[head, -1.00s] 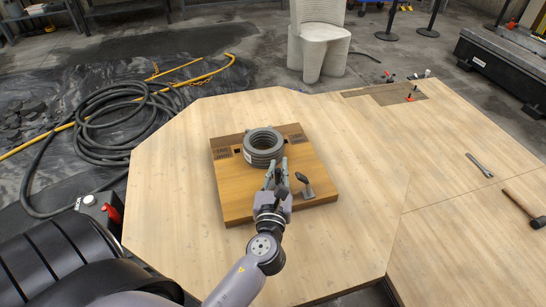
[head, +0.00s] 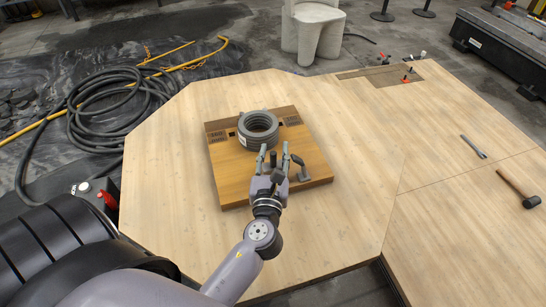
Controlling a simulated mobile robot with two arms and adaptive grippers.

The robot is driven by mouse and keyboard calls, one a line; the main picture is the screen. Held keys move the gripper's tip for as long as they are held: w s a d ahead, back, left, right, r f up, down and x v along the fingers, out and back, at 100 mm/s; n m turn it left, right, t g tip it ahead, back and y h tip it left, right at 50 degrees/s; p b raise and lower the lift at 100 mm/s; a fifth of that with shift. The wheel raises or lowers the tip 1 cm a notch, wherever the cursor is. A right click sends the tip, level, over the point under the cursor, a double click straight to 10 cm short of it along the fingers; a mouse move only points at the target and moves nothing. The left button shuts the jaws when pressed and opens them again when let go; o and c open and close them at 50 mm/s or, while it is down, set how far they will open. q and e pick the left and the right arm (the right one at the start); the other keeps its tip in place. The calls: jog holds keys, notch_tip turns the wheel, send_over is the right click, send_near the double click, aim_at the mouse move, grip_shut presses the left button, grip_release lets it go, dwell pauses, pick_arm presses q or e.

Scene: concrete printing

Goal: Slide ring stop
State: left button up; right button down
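A grey, ribbed ring-shaped stack (head: 258,128) sits on the back half of a square wooden board (head: 235,183). My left gripper (head: 274,148) is over the front of the board, its fingers pointing toward the ring. The two fingers are spread apart, and a dark piece shows between them. I cannot tell whether they touch the ring's front edge. A small stop with a black knob (head: 298,160) and a grey base stands just right of the gripper, partly hidden by it. My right gripper is out of view.
The board lies on a large pale wooden table (head: 170,180) with free room around it. A wrench (head: 473,146) and a mallet (head: 518,188) lie at the right. A recess with small clamps (head: 405,76) is at the back right. Hoses (head: 110,105) coil on the floor at left.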

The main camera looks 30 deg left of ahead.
pick_arm(q)
jog(key=v, duration=1.2)
jog(key=shift+f, duration=0.1)
